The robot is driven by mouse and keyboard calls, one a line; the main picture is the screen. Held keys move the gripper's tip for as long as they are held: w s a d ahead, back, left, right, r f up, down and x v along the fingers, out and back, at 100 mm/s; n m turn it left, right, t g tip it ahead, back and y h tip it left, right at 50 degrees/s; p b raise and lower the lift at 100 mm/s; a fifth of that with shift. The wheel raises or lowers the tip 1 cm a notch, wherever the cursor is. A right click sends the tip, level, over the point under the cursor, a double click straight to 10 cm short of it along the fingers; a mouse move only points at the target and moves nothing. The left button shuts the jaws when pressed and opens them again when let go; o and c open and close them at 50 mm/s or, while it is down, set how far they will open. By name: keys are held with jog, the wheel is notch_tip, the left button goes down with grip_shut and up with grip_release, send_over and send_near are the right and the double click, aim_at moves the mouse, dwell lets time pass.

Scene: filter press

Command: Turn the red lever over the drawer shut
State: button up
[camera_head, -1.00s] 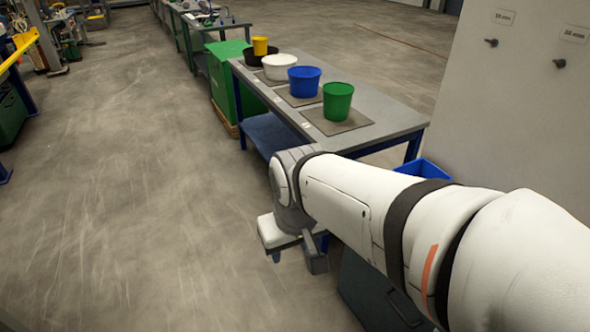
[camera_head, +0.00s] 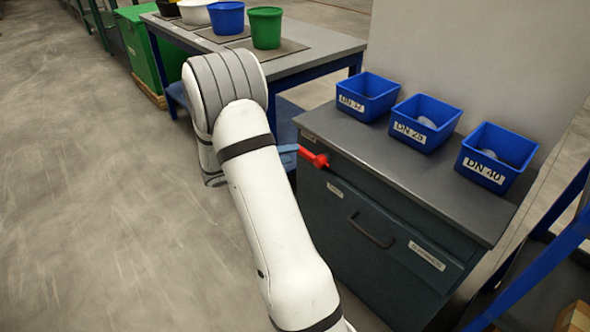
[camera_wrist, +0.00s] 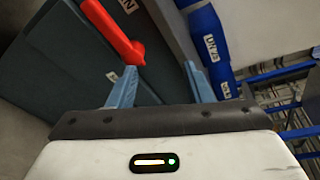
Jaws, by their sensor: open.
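The red lever (camera_head: 313,159) sits at the upper left of the dark cabinet's front, above the drawer front (camera_head: 345,222) with its dark handle (camera_head: 373,231). In the wrist view the red lever (camera_wrist: 113,32) slants from the top edge down to a thicker end close to the left fingertip. My gripper (camera_wrist: 160,75) is open, with two pale blue fingers apart and nothing held between them. In the head view one pale blue finger shows just left of the lever; my arm hides the rest of the gripper. Whether a finger touches the lever, I cannot tell.
Blue bins, among them DN 25 (camera_head: 424,122) and DN 40 (camera_head: 496,157), stand on the cabinet top (camera_head: 375,150). A table (camera_head: 300,48) with buckets stands behind. A blue frame (camera_head: 545,250) is at the right. The floor at left is clear.

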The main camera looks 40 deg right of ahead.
aim_at(301, 154)
jog(key=w+d+f+n+t+h+b, duration=0.2)
jog(key=w+f+n+t+b, duration=0.1)
jog(key=w+f+n, duration=0.4)
jog(key=d, duration=0.2)
jog(key=s+d+b, duration=0.1)
jog(key=d, duration=0.2)
jog(key=d+b, duration=0.1)
jog(key=d, duration=0.1)
jog(key=shift+s+d+f, duration=0.15)
jog(key=shift+d+f, duration=0.05)
jog(key=shift+f, duration=0.2)
jog(key=shift+c, duration=0.4)
grip_shut()
